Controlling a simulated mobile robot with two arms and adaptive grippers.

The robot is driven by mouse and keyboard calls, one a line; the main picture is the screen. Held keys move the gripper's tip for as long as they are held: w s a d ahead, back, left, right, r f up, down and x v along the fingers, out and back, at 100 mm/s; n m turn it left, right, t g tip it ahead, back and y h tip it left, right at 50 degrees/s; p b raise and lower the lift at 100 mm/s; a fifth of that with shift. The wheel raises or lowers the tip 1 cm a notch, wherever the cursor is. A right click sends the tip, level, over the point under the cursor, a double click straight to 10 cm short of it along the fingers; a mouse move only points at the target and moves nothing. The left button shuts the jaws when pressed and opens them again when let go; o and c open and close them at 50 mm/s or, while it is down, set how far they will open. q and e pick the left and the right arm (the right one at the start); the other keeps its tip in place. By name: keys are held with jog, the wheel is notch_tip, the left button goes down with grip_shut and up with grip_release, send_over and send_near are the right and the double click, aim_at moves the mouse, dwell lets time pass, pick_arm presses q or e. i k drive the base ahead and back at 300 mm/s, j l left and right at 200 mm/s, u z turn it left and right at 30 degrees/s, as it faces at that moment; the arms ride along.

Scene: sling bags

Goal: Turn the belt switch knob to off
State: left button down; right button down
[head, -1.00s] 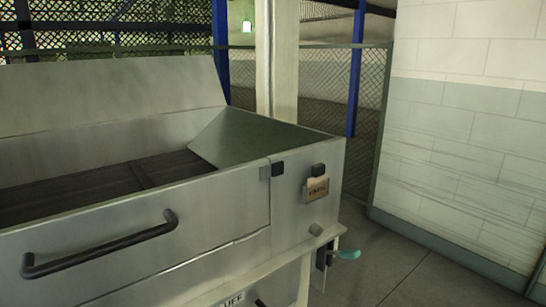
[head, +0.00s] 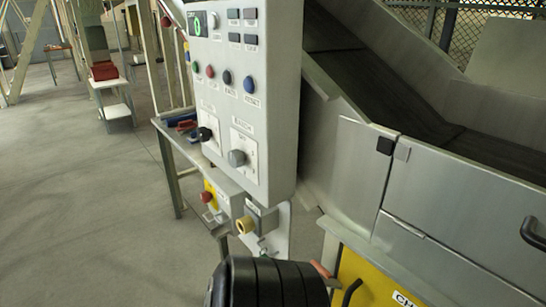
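A light grey control panel (head: 273,118) stands left of the metal conveyor housing. Low on it are two rotary knobs, a black one (head: 205,134) at the left and a grey one (head: 237,158) on a white plate at the right. Their labels are too small to read surely, so I cannot tell which is the belt switch or its setting. Neither gripper's fingers show. A black ridged part at the bottom edge seems to be mine, and nothing of mine touches the knobs.
Coloured buttons, including a blue one (head: 250,84), sit above the knobs. Below the panel are a yellow-brown knob (head: 245,225) and a red button (head: 207,197). The conveyor housing (head: 448,183) fills the right. Open floor (head: 85,210) lies at the left.

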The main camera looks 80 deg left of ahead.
aim_at(206, 197)
jog(key=u, duration=3)
